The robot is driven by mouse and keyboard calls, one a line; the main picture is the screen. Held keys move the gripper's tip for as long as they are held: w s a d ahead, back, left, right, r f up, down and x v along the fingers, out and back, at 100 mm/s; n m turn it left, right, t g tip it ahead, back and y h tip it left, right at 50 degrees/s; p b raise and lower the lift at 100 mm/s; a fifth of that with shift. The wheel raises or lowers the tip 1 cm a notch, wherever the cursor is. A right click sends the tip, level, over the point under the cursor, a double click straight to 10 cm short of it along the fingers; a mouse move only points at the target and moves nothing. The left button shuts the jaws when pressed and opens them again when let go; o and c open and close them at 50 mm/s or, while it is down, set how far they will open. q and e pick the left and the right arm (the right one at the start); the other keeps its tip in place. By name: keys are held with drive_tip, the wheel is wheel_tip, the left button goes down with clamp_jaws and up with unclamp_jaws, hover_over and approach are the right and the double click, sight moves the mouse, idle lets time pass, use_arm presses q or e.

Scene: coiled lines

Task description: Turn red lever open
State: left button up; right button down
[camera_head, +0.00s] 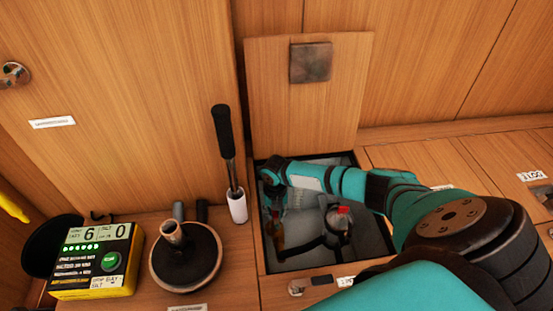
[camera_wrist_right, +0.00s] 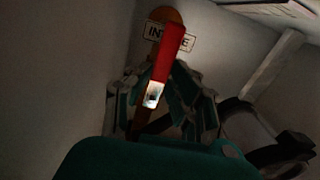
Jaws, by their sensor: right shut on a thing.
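The red lever (camera_wrist_right: 168,55) shows in the right wrist view, upright in front of a wall plate whose lettering it partly covers. A pale metal part sits at the lower end of its red grip. My right gripper (camera_wrist_right: 163,108) has its fingers on both sides of the lever's lower part and is shut on it. In the head view my right arm reaches from the right into an open floor hatch (camera_head: 330,262), with the right gripper (camera_head: 274,208) down inside at its left side. The lever is hard to make out there. My left gripper is not in view.
The hatch lid (camera_head: 338,105) stands raised behind the opening. A hose and fitting (camera_head: 340,220) lie inside the hatch. To its left are a black-handled tool (camera_head: 224,130) in a white holder, a round dark-topped object (camera_head: 186,255) and a yellow display box (camera_head: 97,260).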

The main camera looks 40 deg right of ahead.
sight(275, 216)
drive_tip(key=shift+a, duration=0.15)
drive_tip(key=c, duration=1.2)
unclamp_jaws()
wheel_tip(275, 216, up, 12)
